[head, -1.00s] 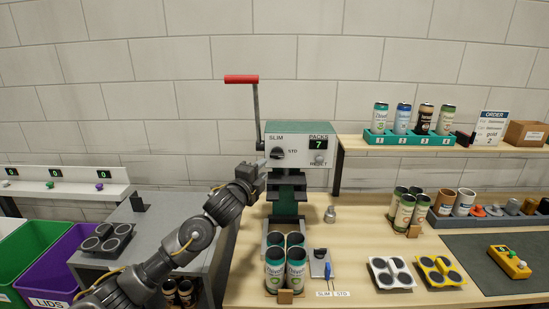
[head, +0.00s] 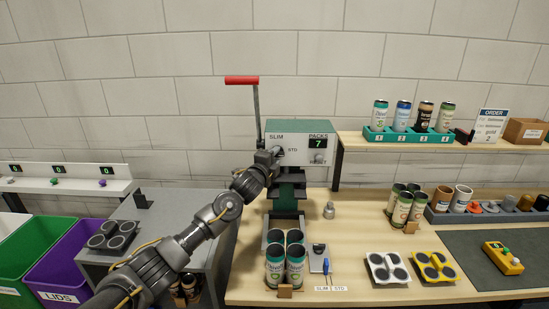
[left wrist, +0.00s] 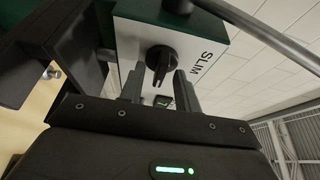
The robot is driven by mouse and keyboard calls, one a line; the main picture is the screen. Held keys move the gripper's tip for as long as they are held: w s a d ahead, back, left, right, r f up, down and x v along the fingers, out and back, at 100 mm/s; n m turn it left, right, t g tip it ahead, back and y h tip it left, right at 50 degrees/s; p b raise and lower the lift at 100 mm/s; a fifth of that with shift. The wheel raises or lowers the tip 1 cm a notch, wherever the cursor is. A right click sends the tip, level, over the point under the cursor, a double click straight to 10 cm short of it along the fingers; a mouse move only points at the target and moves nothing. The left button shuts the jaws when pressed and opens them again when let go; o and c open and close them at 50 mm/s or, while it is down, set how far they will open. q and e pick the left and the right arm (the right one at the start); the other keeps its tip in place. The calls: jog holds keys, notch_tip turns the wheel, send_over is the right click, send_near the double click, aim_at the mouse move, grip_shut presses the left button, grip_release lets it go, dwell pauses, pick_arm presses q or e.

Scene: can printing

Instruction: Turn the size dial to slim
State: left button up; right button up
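The size dial is a black knob with a raised grip on the white front of the green-topped machine (head: 300,131). It lies between the SLIM and STD labels. In the left wrist view the dial (left wrist: 160,58) shows ahead of my left gripper (left wrist: 160,78), with the SLIM label (left wrist: 206,58) to its right. The two fingers are apart, one on each side of the dial's grip; I cannot tell whether they touch it. In the head view my left gripper (head: 275,154) largely covers the dial, so its pointing direction is hidden. My right gripper is not in view.
A lever with a red handle (head: 242,80) rises beside the machine. The PACKS display (head: 318,141) reads 7, above a reset knob (head: 318,157). Several cans (head: 274,268) stand in front. A silver part (head: 329,210) stands on the wooden bench right of the machine.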

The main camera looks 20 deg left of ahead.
pick_arm(q)
grip_shut()
jog(key=shift+f, duration=0.1)
jog(key=n+t+b, duration=0.1)
jog(key=n+b, duration=0.2)
jog(key=n+t+y+b, duration=0.1)
jog(key=n+b, duration=0.2)
jog(key=f+n+t+b, duration=0.1)
jog(key=n+b, duration=0.1)
jog(key=b, duration=0.2)
jog(key=shift+d+n+y, duration=0.2)
jog(key=shift+n+y, duration=0.1)
jog(key=shift+n, duration=0.1)
jog(key=n+y+b, duration=0.1)
jog(key=n, duration=0.2)
jog(key=n+t+y+b, duration=0.1)
jog(key=n+b, duration=0.1)
jog(key=n, duration=0.1)
jog(key=shift+w+d+f+y+b, duration=0.1)
jog(key=shift+d+y+b, duration=0.05)
jog(key=shift+y+b, duration=0.15)
jog(key=shift+d+n+y+b, duration=0.1)
jog(key=shift+n+y+b, duration=0.75)
jog(key=shift+n, duration=1.05)
jog(key=shift+d+n+y+b, duration=0.1)
jog(key=shift+n+y+b, duration=0.4)
jog(key=shift+n+y, duration=1)
jog(key=shift+r+n+h, duration=0.2)
jog(key=shift+n+h, duration=0.05)
jog(key=shift+n, duration=0.35)
